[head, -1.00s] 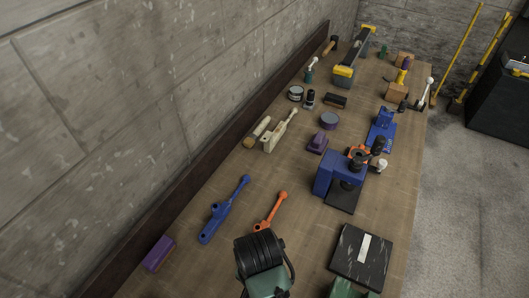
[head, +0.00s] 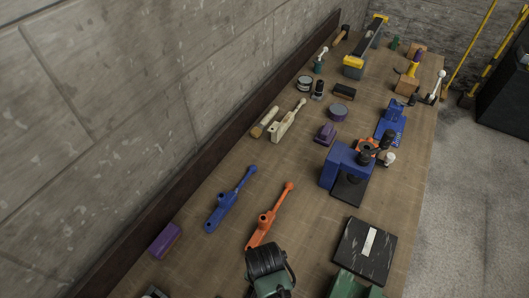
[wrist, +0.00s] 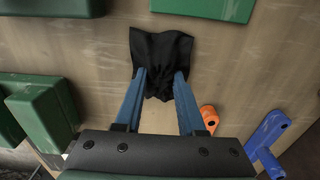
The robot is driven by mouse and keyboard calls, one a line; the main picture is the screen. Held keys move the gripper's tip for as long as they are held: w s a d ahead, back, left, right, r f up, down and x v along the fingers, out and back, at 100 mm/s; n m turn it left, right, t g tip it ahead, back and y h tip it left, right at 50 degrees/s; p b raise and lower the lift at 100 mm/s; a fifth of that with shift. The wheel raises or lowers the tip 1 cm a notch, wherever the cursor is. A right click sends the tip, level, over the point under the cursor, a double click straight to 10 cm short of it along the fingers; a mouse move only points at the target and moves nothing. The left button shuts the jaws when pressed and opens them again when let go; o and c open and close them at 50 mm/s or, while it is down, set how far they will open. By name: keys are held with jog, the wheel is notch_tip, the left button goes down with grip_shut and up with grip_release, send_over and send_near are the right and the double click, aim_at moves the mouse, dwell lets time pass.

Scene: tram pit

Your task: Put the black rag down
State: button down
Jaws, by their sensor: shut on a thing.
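The black rag (wrist: 160,52) is in the upper middle of the wrist view, crumpled and dark. My gripper (wrist: 160,82) has two blue fingers, shut on the near edge of the rag. The rag spreads out beyond the fingertips over the wooden bench top (wrist: 110,60). I cannot tell whether its far part touches the wood. I cannot make out the rag in the head view.
An orange tool (wrist: 209,118) and a blue tool (wrist: 266,136) lie at lower right in the wrist view. Green blocks (wrist: 40,112) stand at left and at the top. In the head view, a black plate (head: 365,252) and blue press (head: 342,166) are on the right.

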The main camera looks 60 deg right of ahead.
jog(key=shift+f, duration=0.15)
jog(key=c, duration=0.5)
grip_release()
